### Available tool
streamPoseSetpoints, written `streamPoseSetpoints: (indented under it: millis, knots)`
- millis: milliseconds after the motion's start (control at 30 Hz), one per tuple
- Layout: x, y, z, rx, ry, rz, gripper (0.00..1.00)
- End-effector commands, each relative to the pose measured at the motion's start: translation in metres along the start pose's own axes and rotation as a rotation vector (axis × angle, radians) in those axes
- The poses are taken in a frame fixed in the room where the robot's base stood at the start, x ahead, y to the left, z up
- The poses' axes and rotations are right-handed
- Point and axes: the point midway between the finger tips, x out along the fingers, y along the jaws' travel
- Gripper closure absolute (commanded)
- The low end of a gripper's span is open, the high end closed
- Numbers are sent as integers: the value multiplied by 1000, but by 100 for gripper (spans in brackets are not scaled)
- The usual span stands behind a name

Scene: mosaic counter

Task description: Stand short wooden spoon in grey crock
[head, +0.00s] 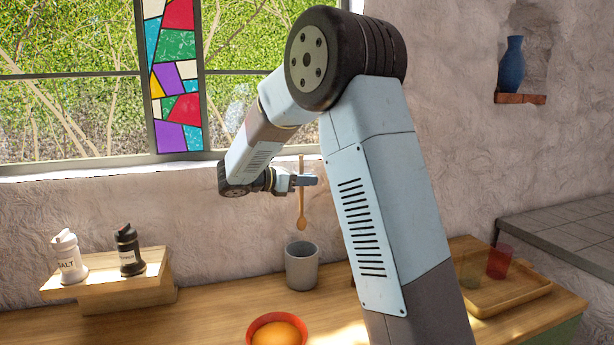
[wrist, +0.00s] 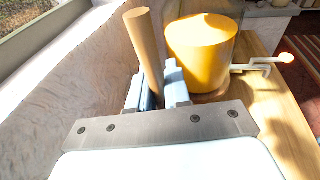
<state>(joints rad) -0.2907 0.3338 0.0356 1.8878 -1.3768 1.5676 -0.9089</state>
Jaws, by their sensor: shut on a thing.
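The wooden spoon (head: 302,220) is upright, bowl end down and handle up, in the head view. My gripper (head: 304,181) is shut on its handle. In the wrist view the handle (wrist: 144,40) rises between the two fingers (wrist: 155,95), leaning slightly left. The grey crock (head: 301,268) stands on the wooden counter against the wall, below the spoon in the head view. The spoon's bowl appears above the crock's rim, with a gap between them. The crock cannot be made out in the wrist view.
An orange-red bowl (head: 254,331) holding an orange thing sits in front of the crock. Salt and pepper shakers stand on a wooden riser (head: 105,280) at left. A tray (head: 510,297) with a red glass (head: 499,261) is at right. The wrist view shows a large yellow cylinder (wrist: 202,50).

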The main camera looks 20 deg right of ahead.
Motion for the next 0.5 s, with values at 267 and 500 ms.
streamPoseSetpoints:
  millis: [267, 500]
  knots:
    - [3, 0, -19, -2, 0, 0, 100]
    - [5, 0, -34, -2, -1, 0, 100]
